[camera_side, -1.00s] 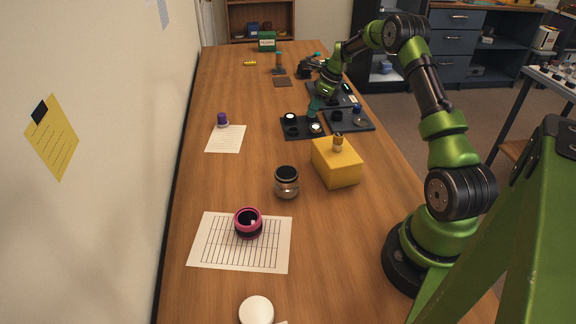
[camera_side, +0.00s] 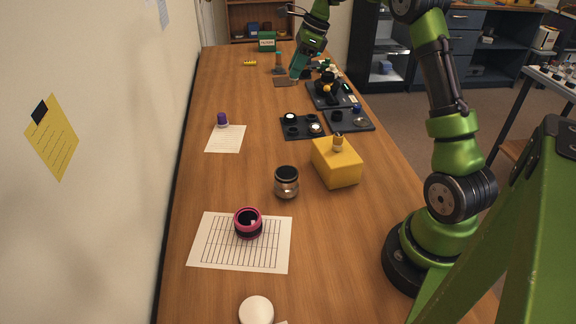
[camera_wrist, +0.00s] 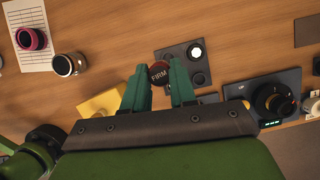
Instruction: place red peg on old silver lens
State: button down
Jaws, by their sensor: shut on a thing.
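The red peg (camera_wrist: 158,73), its round top marked "FIRM", sits between the teal fingers of my gripper (camera_wrist: 159,82) in the wrist view, and the gripper is shut on it. In the side view my gripper (camera_side: 296,72) hangs in the air above the table beyond the dark trays; the peg cannot be made out there. The old silver lens (camera_side: 287,182), with a dark top, stands upright on the table left of the yellow box, well apart from the gripper. It also shows at the left in the wrist view (camera_wrist: 67,65).
The yellow box (camera_side: 336,163) with a tan knob stands right of the silver lens. A pink lens (camera_side: 248,223) stands on a gridded sheet (camera_side: 205,255). Dark trays (camera_side: 289,121) hold small parts. A purple-capped bottle (camera_side: 222,119) stands at left. Bare wood lies left of the silver lens.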

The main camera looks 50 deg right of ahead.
jog(key=s+a+r+n, duration=0.2)
jog(key=s+a+n, duration=0.1)
jog(key=s+a, duration=0.3)
jog(key=s+a+f+n+g+y, duration=0.1)
jog(key=s+a+f+n+g, duration=0.25)
jog(key=s+a+n, duration=0.55)
jog(key=s+a+f+n+g, duration=0.2)
jog(key=s+a+f+n, duration=0.35)
jog(key=s, duration=0.75)
jog(key=m, duration=0.2)
send_near(285, 177)
jog(key=shift+s+a, duration=0.6)
jog(key=shift+s, duration=0.05)
jog(key=shift+w+f, duration=0.15)
jog(key=shift+f, duration=0.75)
jog(key=shift+w+f, duration=0.2)
jog(key=shift+f, duration=0.7)
jog(key=c, duration=1.4)
grip_release()
jog(key=shift+f, duration=0.2)
jog(key=o, duration=0.5)
